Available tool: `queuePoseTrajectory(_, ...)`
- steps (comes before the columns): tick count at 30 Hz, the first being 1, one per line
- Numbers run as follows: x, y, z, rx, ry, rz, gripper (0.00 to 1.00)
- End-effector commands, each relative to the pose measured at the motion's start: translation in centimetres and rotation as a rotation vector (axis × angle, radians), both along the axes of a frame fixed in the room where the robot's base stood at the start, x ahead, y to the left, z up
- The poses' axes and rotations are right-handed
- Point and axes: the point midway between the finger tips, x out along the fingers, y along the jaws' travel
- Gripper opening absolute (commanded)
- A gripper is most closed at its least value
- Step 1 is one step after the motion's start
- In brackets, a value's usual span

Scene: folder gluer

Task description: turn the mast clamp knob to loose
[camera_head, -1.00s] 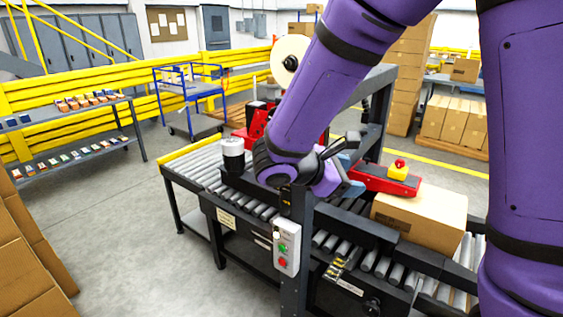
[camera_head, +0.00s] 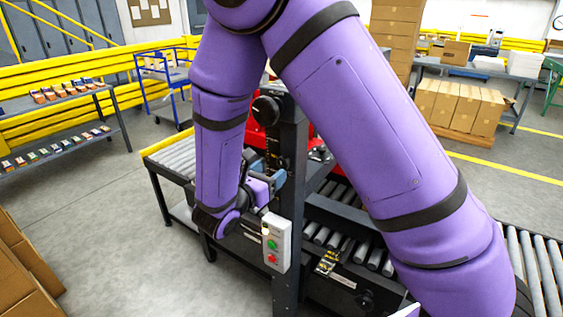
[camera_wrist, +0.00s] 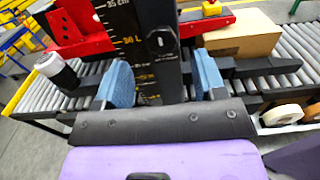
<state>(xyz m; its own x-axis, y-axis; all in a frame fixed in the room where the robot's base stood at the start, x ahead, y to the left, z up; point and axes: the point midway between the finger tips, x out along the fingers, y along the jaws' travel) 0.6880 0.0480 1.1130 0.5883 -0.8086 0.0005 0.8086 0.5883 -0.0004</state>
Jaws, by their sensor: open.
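A dark upright mast (camera_head: 292,150) stands at the conveyor's near side in the head view. A round black knob (camera_head: 265,110) sits high on it; I cannot tell for sure whether it is the clamp knob. My gripper (camera_head: 273,182) is lower, beside the mast, partly hidden by my wrist.
A grey control box (camera_head: 276,243) with green and red buttons is just below my gripper. The roller conveyor (camera_wrist: 290,40) runs behind the mast. The wrist view shows a carton (camera_wrist: 243,36), a white-and-black cylinder (camera_wrist: 57,72) and tape rolls (camera_wrist: 283,114). Open floor lies left.

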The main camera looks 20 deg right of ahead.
Motion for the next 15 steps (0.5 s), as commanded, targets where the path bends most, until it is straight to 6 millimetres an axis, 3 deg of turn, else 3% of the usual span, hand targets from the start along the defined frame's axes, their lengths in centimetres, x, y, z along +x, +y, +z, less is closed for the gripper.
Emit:
queuePoseTrajectory(6, 2.2, -3.2, 0.0, 0.0, 0.0, -0.003, 0.64)
queuePoseTrajectory(15, 3.7, -5.2, 0.0, 0.001, 0.001, 0.0, 0.64)
